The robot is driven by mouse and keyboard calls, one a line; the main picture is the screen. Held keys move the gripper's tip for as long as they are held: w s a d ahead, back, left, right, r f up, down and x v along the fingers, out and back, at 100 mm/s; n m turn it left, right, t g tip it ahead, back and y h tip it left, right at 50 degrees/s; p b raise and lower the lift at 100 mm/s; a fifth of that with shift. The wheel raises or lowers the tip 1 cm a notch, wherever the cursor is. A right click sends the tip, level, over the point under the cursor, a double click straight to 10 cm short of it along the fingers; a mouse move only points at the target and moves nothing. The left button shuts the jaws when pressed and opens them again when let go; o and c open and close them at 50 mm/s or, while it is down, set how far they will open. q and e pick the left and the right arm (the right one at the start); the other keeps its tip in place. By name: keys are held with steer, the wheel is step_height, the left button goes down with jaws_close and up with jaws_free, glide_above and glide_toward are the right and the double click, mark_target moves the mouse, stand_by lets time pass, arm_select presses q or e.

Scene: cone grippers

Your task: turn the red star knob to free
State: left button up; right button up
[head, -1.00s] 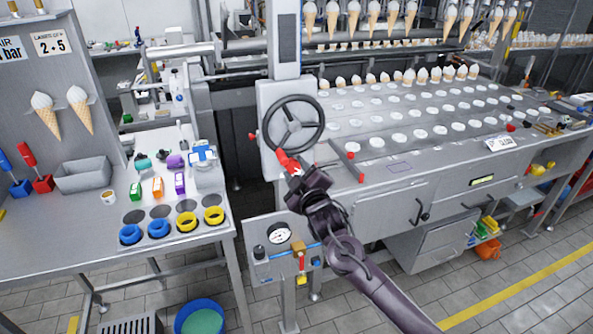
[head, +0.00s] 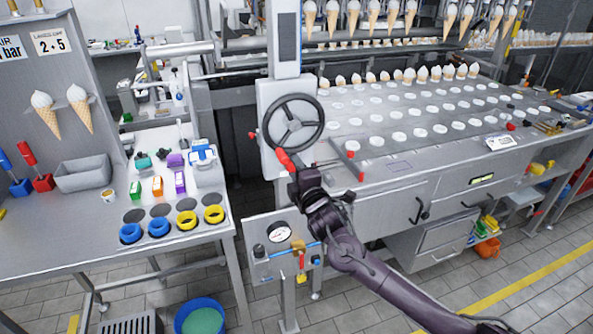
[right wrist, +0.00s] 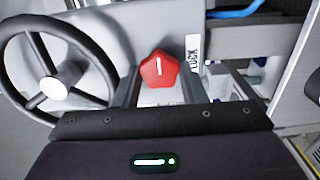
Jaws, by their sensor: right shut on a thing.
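The red star knob (head: 283,157) sits on the pale panel just below the black handwheel (head: 293,122). In the right wrist view the knob (right wrist: 159,69) shows between my fingers, with a white line on its face pointing up in that picture. A white label reading LOCK (right wrist: 193,53) is beside it on the right. My right gripper (head: 287,163) is shut on the knob, one dark finger at each side of it. Its fingertips are hard to make out in the head view. My left gripper is out of view.
The handwheel (right wrist: 62,88) is close on the left in the right wrist view. The machine's plate with rows of white discs (head: 400,140) is to the right. A gauge box (head: 280,262) stands below, and a bench with coloured rings (head: 158,228) is at left.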

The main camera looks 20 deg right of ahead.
stand_by(0.3)
steer(key=o, duration=1)
